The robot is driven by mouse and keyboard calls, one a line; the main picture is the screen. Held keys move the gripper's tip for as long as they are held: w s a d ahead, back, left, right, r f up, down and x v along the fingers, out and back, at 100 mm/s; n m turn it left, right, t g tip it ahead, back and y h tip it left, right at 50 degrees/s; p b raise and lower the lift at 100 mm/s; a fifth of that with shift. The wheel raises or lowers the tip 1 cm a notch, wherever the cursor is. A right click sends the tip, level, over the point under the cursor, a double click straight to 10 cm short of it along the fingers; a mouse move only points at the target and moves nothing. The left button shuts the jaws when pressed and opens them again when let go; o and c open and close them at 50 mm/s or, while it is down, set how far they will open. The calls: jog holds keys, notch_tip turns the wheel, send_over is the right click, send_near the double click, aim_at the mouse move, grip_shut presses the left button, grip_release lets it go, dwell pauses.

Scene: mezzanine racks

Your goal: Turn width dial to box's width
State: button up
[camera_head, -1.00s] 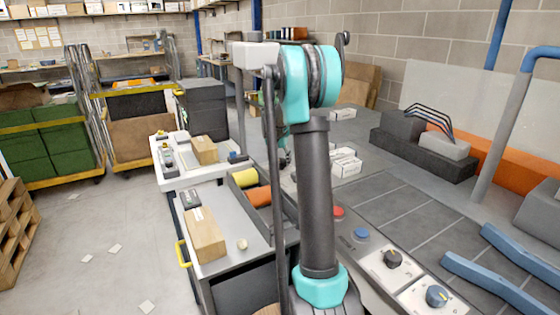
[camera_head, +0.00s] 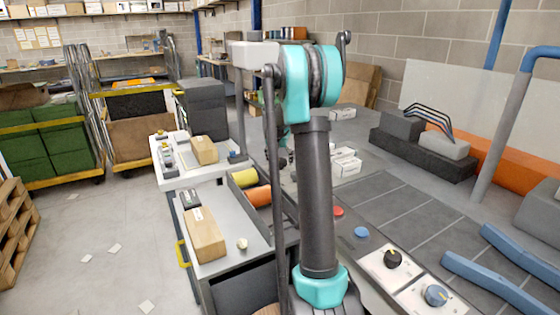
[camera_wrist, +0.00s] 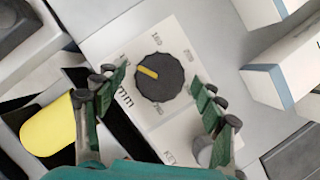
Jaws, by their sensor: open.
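The dark round dial (camera_wrist: 165,86) with a yellow pointer sits on a white panel (camera_wrist: 185,135) in the wrist view. Its pointer points to the upper left, toward the gap between the left and upper printed marks; the small print is hard to read. My gripper (camera_wrist: 158,82) is open, with one green-padded finger on each side of the dial; I cannot tell whether either touches it. In the head view my arm hides this dial and most of the gripper. A brown box (camera_head: 207,238) lies on the grey cart top, and another brown box (camera_head: 204,150) stands farther back on a white-topped bench.
A yellow roll (camera_wrist: 47,133) lies left of the panel, and white cartons (camera_wrist: 285,65) stand to the right. Floor at left is mostly clear.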

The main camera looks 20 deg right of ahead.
jog(key=v, duration=1.2)
jog(key=shift+s+f, duration=0.1)
